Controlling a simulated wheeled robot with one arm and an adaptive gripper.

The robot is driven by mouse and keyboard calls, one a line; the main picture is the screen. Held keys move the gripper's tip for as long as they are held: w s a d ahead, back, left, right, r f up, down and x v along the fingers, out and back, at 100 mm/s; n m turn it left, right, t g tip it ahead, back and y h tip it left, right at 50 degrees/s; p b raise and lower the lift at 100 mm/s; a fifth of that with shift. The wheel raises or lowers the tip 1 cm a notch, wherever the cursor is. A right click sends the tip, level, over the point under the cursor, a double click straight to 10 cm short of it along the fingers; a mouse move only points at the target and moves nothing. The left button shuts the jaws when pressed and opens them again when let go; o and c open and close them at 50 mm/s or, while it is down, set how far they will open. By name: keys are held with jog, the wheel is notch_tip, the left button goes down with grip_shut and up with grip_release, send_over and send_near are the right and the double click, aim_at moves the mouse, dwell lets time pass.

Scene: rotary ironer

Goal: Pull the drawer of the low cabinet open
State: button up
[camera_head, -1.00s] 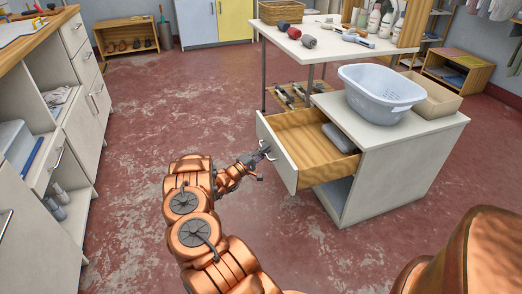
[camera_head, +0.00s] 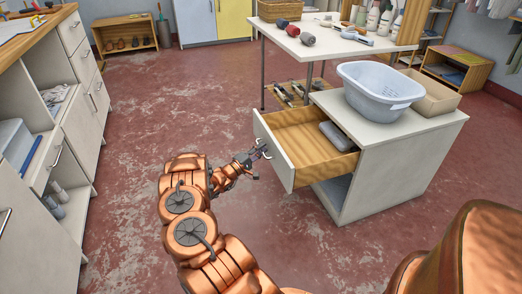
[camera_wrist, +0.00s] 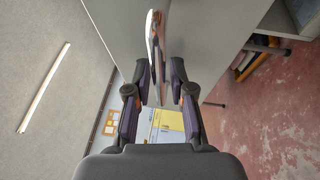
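The low cabinet (camera_head: 400,182) stands at the right, white with a light top. Its drawer (camera_head: 288,165) is pulled far out and shows a wooden inside with a grey item (camera_head: 338,136) in it. My gripper (camera_head: 262,152) is at the outer face of the drawer front. In the wrist view, the fingers (camera_wrist: 161,85) stand apart with a gap between them. The thin metal handle (camera_wrist: 153,45) reaches into that gap, nearer the left finger, with room on the right side. The fingers appear open around it; contact is hard to tell.
A pale laundry basket (camera_head: 380,88) and a tan box (camera_head: 430,95) stand on the cabinet. A white table (camera_head: 300,48) with bottles and tools is behind. A drawer counter (camera_head: 85,110) lines the left. The red floor (camera_head: 150,110) between is clear.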

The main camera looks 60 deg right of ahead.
jog(key=v, duration=1.2)
dwell(0.3)
